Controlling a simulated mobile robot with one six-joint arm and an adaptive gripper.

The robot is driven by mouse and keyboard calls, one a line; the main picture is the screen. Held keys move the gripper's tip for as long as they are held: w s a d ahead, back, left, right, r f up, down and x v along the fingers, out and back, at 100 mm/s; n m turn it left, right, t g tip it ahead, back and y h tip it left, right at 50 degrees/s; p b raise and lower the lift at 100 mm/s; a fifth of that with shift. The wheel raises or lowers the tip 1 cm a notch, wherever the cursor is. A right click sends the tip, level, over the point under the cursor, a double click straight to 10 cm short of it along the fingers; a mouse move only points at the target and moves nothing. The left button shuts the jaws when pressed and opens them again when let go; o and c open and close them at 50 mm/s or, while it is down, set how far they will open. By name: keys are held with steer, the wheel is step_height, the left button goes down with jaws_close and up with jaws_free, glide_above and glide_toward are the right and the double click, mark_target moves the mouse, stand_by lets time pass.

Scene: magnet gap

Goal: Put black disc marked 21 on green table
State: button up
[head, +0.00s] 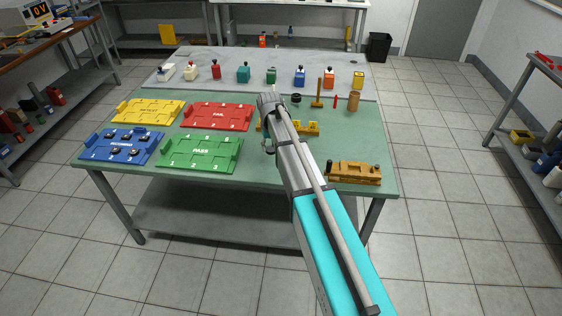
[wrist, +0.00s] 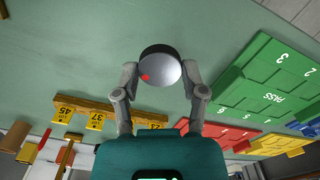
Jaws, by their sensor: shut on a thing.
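A dark disc (wrist: 160,66) with a smooth grey face and a red spot on it is between the fingertips of my gripper (wrist: 163,78) in the wrist view. No number can be read on it. The fingers are shut on its sides. The green table (head: 350,142) stands ahead in the head view, and its bare top (wrist: 60,45) fills much of the wrist view behind the disc. The gap between disc and table cannot be judged. In the head view my arm reaches over the table and hides the held disc.
Yellow, red (head: 218,116), blue (head: 121,146) and green (head: 200,153) trays fill the table's left side; dark discs lie on the blue one. A yellow labelled rack (head: 306,128) and wooden block (head: 353,173) stand right. Bare tabletop lies between rack and block.

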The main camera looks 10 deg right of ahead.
steer(key=shift+w+d+f+b, duration=0.5)
steer(key=shift+d+f+b, duration=0.15)
steer(key=shift+f+b, duration=0.2)
steer(key=shift+w+d+f+b, duration=0.45)
steer(key=shift+d+f+b, duration=0.2)
steer(key=shift+f, duration=0.25)
steer(key=shift+w+d+f+b, duration=0.5)
steer(key=shift+d+f+b, duration=0.1)
steer(key=shift+f+b, duration=0.3)
steer(key=shift+w+d+f+b, duration=0.25)
steer(key=shift+f+b, duration=0.2)
steer(key=shift+f, duration=0.1)
steer(key=shift+f+b, duration=1.45)
steer(key=shift+b, duration=0.05)
steer(key=shift+f, duration=0.1)
steer(key=o, duration=1.2)
step_height(320, 180, up, 12)
steer(key=p, duration=1.2)
